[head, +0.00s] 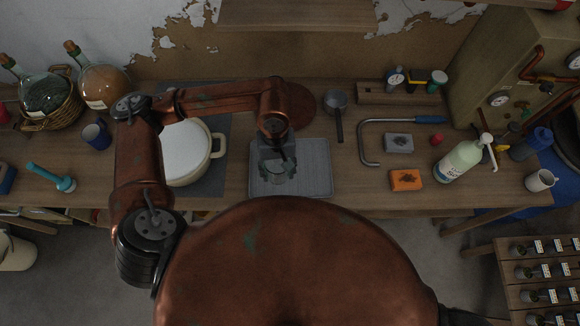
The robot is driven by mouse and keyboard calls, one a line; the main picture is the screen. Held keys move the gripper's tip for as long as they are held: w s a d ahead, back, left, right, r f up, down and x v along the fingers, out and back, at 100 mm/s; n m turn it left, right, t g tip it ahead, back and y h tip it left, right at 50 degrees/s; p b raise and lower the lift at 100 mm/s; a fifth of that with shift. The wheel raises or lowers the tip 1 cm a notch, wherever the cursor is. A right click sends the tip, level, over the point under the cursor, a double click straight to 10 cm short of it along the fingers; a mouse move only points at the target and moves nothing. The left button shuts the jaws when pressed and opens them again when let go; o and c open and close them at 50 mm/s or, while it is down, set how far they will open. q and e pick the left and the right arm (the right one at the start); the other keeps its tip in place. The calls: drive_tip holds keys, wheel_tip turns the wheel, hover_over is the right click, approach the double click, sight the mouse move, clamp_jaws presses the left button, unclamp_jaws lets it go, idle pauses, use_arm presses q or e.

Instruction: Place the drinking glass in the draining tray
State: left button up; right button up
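The draining tray (317,177) is a flat grey ribbed tray on the workbench, near its front edge in the middle. My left gripper (279,168) reaches down over the left half of the tray. A small clear drinking glass (280,175) shows at its fingertips, over the tray. The gripper hides part of the glass. I cannot tell whether the fingers press on the glass, or whether its base touches the tray. My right gripper is not in view.
A large cream pot (186,150) stands left of the tray, and a small saucepan (336,103) behind it. An orange sponge (406,180), a grey block (399,143) and a soap bottle (460,160) are to the right. Glass demijohns (103,85) stand far left.

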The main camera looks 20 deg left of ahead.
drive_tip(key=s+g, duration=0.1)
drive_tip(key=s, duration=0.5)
use_arm(q)
drive_tip(key=s+d+n+h+p, duration=0.1)
drive_tip(key=s+d+n, duration=0.2)
drive_tip(key=s+d, duration=0.1)
drive_tip(key=w+f+p, duration=0.1)
drive_tip(key=w+f, duration=0.1)
drive_tip(key=w, duration=0.2)
drive_tip(key=w+a+f, duration=0.1)
drive_tip(key=w+f, duration=0.2)
drive_tip(key=w, duration=0.1)
drive_tip(key=w+a+f+p, duration=0.1)
drive_tip(key=w+f, duration=0.2)
drive_tip(key=shift+w+f+p, duration=0.15)
drive_tip(key=shift+w+p, duration=0.2)
drive_tip(key=shift+w, duration=0.05)
drive_tip(key=shift+w+f, duration=0.2)
drive_tip(key=shift+f, duration=0.05)
drive_tip(key=shift+w+f, duration=0.3)
drive_tip(key=shift+f, duration=0.1)
wheel_tip(320, 180, down, 2)
drive_tip(key=shift+f+p, duration=0.15)
drive_tip(key=shift+p, duration=0.55)
drive_tip(key=shift+a+f, duration=0.1)
drive_tip(key=shift+f, duration=0.2)
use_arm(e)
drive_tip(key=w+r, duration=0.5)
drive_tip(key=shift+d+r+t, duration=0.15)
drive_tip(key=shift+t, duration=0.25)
